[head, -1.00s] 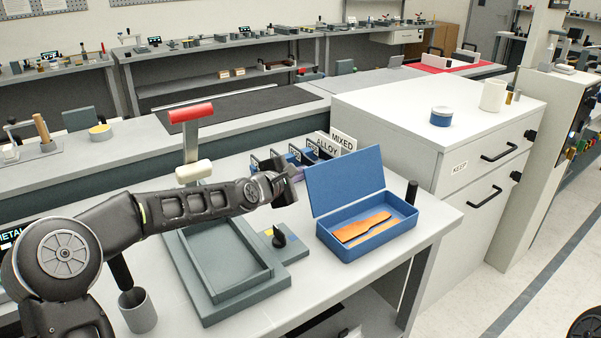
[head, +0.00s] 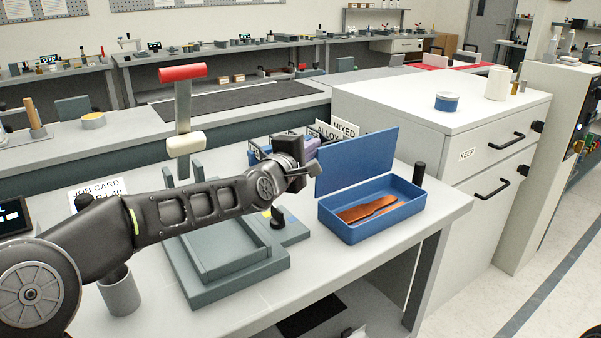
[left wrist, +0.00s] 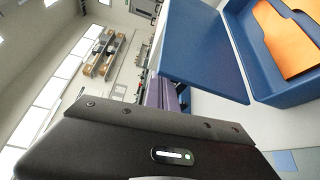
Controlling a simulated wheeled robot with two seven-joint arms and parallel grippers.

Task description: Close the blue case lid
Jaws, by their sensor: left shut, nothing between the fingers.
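The blue case (head: 400,211) stands on the bench with its lid (head: 356,162) raised and leaning slightly back. An orange-brown, flat, waisted piece (head: 368,208) lies inside the case. My left gripper (head: 312,168) is shut and empty, at the left edge of the raised lid; I cannot tell whether it touches. In the left wrist view, the lid (left wrist: 203,45) and open case (left wrist: 290,88) lie just beyond the dark gripper body, and the orange piece (left wrist: 287,38) shows in the case. The fingertips are hard to make out there. My right gripper is not in view.
A grey tray-like fixture (head: 215,285) and a grey cup (head: 120,292) stand to the left. A red-topped post (head: 183,110) rises behind my left arm. A short black post (head: 419,174) stands behind the case's right side. A white drawer cabinet (head: 465,125) is behind.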

